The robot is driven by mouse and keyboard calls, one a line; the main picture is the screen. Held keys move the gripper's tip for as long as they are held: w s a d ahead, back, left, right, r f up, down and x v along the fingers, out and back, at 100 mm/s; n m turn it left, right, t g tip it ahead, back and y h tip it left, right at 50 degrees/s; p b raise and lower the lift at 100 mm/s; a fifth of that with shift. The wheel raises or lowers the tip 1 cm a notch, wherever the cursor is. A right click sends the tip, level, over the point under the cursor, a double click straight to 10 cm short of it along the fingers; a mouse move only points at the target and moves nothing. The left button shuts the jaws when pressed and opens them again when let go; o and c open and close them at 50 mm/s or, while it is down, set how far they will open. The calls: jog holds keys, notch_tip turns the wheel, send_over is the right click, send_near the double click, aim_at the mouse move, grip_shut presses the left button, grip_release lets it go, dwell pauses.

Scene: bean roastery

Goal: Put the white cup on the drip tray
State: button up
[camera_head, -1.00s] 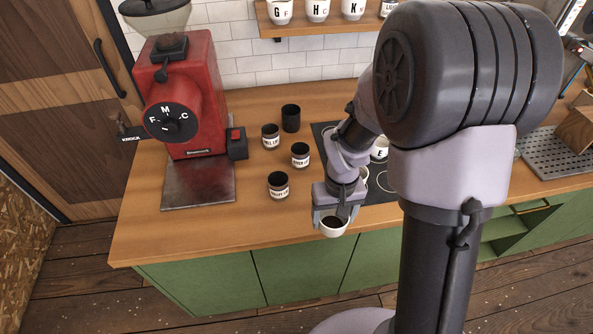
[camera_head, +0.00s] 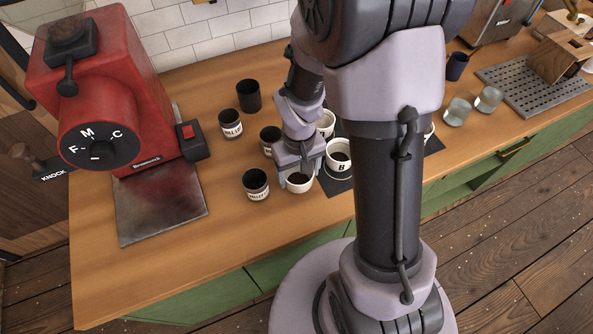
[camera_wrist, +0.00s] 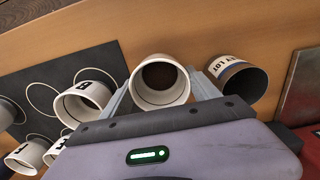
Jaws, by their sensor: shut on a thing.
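My gripper (camera_head: 297,170) is shut on a white cup (camera_head: 299,183) with dark contents, near the front of the wooden counter. In the wrist view the gripper (camera_wrist: 160,92) has one finger on each side of the white cup (camera_wrist: 159,101). The cup looks about upright; I cannot tell whether it touches the counter. The drip tray, a grey perforated metal plate (camera_head: 531,98), lies at the right on the counter, well apart from the gripper.
White lettered cups, one marked B (camera_head: 340,164), stand right of the gripper on a dark mat (camera_wrist: 62,70). Dark labelled jars (camera_head: 256,185) stand left. Two clear glasses (camera_head: 488,99) and a dark blue cup (camera_head: 457,66) stand near the tray. A wooden stand (camera_head: 553,55) occupies its back.

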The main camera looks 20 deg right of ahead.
jog(key=shift+f, duration=0.2)
jog(key=o, duration=1.8)
jog(key=shift+w+r, duration=0.1)
